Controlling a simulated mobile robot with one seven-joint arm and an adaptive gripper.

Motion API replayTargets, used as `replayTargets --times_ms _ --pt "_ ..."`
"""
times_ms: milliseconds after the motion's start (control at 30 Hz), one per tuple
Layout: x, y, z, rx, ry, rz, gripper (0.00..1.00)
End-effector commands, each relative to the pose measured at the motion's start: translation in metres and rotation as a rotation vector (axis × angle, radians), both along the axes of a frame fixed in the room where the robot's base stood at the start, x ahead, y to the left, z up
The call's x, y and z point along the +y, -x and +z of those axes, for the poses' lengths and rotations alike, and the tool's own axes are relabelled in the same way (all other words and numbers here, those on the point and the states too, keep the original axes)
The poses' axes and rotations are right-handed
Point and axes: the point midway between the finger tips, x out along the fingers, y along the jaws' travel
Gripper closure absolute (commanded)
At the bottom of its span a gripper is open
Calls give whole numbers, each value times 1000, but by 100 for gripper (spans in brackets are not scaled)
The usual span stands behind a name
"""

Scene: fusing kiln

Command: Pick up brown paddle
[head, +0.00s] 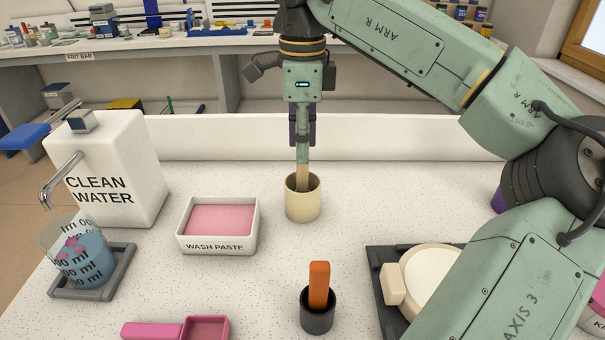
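A cream cup (303,204) stands upright near the middle of the white speckled counter. A tan-brown paddle (302,175) stands upright in it, its lower end hidden inside the cup. My gripper (302,160) points straight down over the cup, its fingertips at the top of the paddle. I see the fingers edge-on, one in line with the other, so whether they are shut on the paddle cannot be told. An orange paddle (319,284) stands in a black cup (318,311) nearer the front.
A white tray of pink paste (217,244), marked WASH PASTE, lies left of the cream cup. Farther left are a CLEAN WATER tank (128,160) and a beaker (78,255). A pink scoop (207,329) lies at front. A dark tray (382,285) with a cream round piece is at right, partly behind my arm.

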Motion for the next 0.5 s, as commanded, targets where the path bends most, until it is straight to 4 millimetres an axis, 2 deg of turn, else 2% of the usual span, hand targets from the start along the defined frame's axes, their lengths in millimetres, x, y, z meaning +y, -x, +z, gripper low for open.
replayTargets --times_ms 133,367,500 --pt "0 0 -14 0 -1 0 67" --pt "0 0 -16 -1 -1 0 67" --pt "0 0 -16 -1 -1 0 75"
